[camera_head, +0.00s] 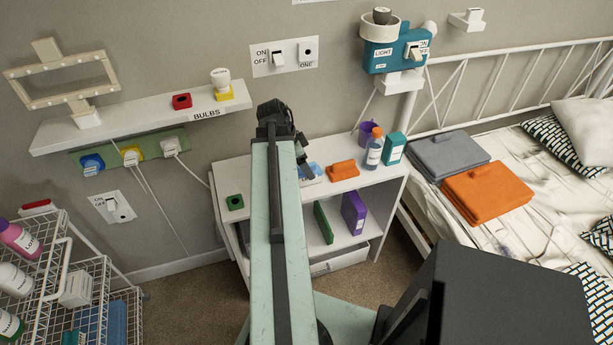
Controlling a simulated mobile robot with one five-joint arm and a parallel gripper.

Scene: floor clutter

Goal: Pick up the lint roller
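I cannot make out a lint roller for certain. A small blue and white item (312,172) lies on top of the white bedside table (226,172), partly hidden by my arm, and its kind is unclear. My green arm reaches out over the table. My gripper (303,158) is dark and sits at the far end of the arm, above the table's back area near the wall. Its fingers are small and partly hidden, so I cannot tell whether they are apart or hold anything.
A wire rack (62,262) stands left, a bed (540,190) right. A bulb shelf (140,118) juts from the wall.

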